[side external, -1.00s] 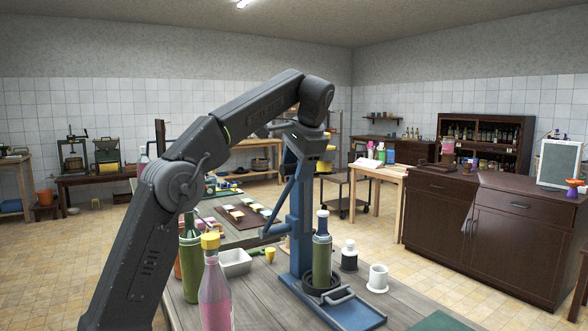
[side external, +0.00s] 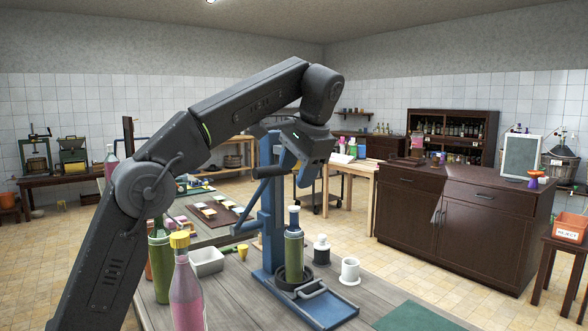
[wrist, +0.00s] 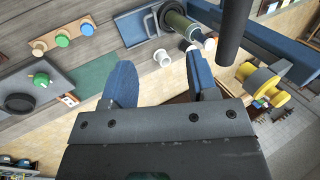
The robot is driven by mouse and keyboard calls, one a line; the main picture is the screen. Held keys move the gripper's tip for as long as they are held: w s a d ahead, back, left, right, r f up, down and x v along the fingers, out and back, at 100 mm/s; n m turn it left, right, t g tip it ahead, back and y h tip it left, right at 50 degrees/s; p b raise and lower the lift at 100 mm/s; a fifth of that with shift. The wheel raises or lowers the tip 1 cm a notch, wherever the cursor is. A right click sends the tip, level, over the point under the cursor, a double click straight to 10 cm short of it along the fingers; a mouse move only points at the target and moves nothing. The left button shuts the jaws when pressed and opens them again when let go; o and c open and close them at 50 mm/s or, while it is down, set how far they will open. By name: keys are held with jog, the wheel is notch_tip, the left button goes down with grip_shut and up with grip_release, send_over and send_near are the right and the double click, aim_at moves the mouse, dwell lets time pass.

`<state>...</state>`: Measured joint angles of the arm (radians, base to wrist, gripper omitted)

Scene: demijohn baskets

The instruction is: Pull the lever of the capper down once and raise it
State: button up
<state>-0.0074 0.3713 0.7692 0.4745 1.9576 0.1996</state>
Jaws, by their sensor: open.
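The blue capper (side external: 268,225) stands on the wooden table. A green bottle (side external: 294,250) with a blue and white top stands upright on its base. My gripper (side external: 303,177) is open and empty, just right of the handle and above the bottle. In the wrist view, the fingers (wrist: 160,72) are apart with nothing between them. The dark handle (wrist: 230,30) is outside them, to the right. The capper's upper linkage is partly hidden by my gripper.
A pink bottle (side external: 186,290) with a yellow cap and a taller green bottle stand at the table's front left. A green mat (side external: 415,318) lies at the right.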

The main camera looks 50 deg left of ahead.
jog(key=s+a+r+t+h, duration=0.1)
jog(key=s+a+r+t, duration=0.15)
jog(key=r, duration=0.35)
jog(key=s+a+r+t+h, duration=0.1)
jog(key=s+a+r+t, duration=0.15)
jog(key=a+r, duration=0.2)
jog(key=shift+m, duration=0.3)
jog(key=x, duration=1.3)
jog(key=shift+s+d+f, duration=0.1)
jog(key=shift+d, duration=0.05)
jog(key=shift+c, duration=0.5)
grip_shut()
